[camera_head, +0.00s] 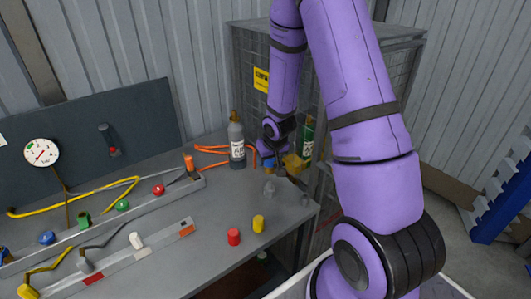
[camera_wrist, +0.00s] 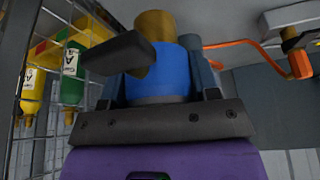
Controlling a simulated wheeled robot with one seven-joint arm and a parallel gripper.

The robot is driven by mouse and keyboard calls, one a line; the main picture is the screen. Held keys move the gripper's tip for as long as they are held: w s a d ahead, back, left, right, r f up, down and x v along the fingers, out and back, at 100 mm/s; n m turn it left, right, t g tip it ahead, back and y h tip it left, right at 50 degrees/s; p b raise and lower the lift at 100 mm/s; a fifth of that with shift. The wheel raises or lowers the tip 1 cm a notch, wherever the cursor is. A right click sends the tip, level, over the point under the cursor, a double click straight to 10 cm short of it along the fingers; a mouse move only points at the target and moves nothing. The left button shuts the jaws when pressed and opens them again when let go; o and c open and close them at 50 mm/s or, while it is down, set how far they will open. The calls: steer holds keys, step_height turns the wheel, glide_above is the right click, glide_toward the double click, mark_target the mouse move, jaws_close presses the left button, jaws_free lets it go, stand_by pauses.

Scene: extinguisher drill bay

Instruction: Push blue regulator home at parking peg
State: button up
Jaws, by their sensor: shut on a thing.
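The blue regulator (camera_wrist: 168,72) is a blue cylinder with a brass-coloured end (camera_wrist: 155,25), seen close up in the wrist view. My gripper (camera_wrist: 160,62) is shut on it, with a dark finger on each side. In the head view my gripper (camera_head: 270,160) is at the back right of the bench, between a grey bottle and the cage; only a little blue shows there. I cannot tell whether this is the parking peg, or whether the regulator touches a peg.
A grey bottle (camera_head: 236,145) stands close left of my gripper, with an orange hose (camera_head: 210,149) beside it. A wire cage (camera_head: 240,75) with bottles is behind and right. Red (camera_head: 233,237) and yellow (camera_head: 258,224) cylinders stand near the bench's front edge.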

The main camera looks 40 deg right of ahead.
mark_target(273, 163)
steer(key=shift+f, duration=1.95)
steer(key=shift+f, duration=2.25)
stand_by(1.2)
steer(key=o, duration=1)
steer(key=shift+v, duration=5.4)
